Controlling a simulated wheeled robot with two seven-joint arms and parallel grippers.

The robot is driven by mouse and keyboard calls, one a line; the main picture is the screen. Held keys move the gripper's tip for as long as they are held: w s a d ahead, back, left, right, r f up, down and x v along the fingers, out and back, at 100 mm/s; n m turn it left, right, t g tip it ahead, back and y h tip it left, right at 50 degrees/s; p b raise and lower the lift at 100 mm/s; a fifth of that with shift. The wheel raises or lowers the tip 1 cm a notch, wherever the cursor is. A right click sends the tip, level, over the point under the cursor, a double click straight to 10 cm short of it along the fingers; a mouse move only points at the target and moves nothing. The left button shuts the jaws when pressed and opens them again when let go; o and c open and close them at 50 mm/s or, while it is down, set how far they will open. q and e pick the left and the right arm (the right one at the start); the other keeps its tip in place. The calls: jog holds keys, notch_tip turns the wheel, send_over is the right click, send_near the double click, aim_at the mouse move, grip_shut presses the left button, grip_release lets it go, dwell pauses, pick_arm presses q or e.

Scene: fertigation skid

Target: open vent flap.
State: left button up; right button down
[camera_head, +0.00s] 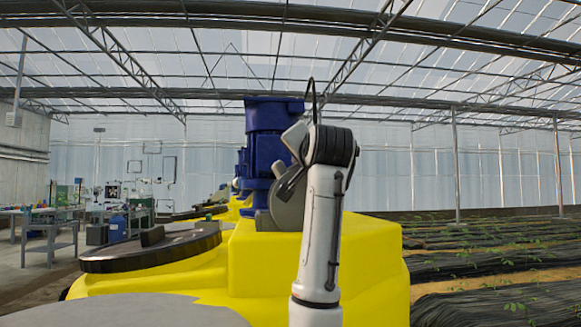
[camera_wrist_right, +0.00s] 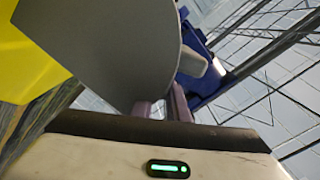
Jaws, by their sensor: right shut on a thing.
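The vent flap, a grey rounded plate, stands tilted beside the blue motor unit on the yellow tank; in the head view, part of the flap (camera_head: 287,211) shows behind my right arm. In the right wrist view the flap (camera_wrist_right: 110,45) fills the upper left, close to the camera. My right gripper (camera_wrist_right: 162,107) is shut at the flap's lower edge; the exact grip is mostly hidden behind the wrist housing. In the head view my right gripper (camera_head: 287,182) is at the flap, partly covered by the wrist. My left gripper is in neither view.
The blue motor unit (camera_head: 265,140) rises right behind the flap. The yellow tank (camera_head: 375,265) has a dark round lid (camera_head: 150,250) at left. Workbenches (camera_head: 50,225) stand far left, and planting rows (camera_head: 490,245) lie at right. Open air surrounds the arm on the right.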

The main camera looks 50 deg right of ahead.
jog(key=s+d, duration=0.1)
jog(key=s+d+f+m, duration=0.1)
jog(key=d, duration=0.1)
jog(key=shift+s+f+m, duration=0.1)
jog(key=shift+s+m, duration=0.1)
jog(key=shift+m, duration=0.1)
jog(key=shift+f, duration=0.1)
dwell(0.5)
jog(key=c, duration=1.8)
grip_release()
jog(key=shift+a, duration=0.1)
jog(key=shift+o, duration=0.2)
